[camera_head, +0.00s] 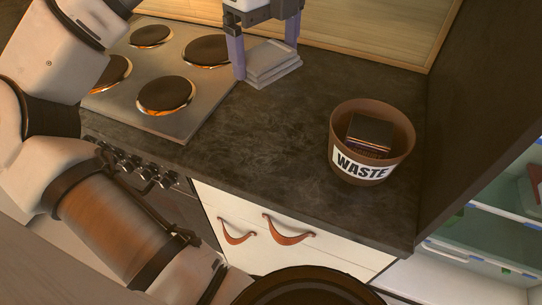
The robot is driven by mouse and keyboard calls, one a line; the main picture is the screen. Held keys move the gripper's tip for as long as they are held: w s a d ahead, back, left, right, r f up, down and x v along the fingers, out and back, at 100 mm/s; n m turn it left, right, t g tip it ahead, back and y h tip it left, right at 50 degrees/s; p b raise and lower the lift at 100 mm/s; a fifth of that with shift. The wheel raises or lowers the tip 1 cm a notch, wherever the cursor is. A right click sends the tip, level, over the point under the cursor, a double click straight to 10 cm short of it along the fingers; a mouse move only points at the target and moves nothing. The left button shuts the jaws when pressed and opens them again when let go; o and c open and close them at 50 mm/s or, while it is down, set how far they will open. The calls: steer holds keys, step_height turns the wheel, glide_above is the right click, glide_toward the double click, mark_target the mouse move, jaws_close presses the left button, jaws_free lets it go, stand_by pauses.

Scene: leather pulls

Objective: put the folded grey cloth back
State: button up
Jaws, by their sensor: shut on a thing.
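The folded grey cloth (273,66) is a pale, flat, layered stack at the back of the dark countertop, to the right of the stove. My gripper (267,59) comes down from the top edge and is shut on the cloth, one finger at its left side and one at its right. The cloth is at or just above the counter surface; I cannot tell if it touches.
A stove (168,75) with several glowing-edged hotplates lies left of the gripper. A brown bin marked WASTE (343,165) stands at the right and holds a dark block (369,136). The counter (255,140) between is clear. A tall dark panel (475,110) bounds the right.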

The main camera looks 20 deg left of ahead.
mark_target(269, 150)
steer(key=shift+w+f, duration=0.15)
steer(key=shift+f, duration=0.5)
step_height(269, 150, down, 20)
steer(key=shift+r, duration=0.25)
steer(key=shift+f+b, duration=0.2)
steer(key=shift+b, duration=0.1)
steer(key=o, duration=0.7)
step_height(269, 150, up, 12)
steer(key=shift+r, duration=0.2)
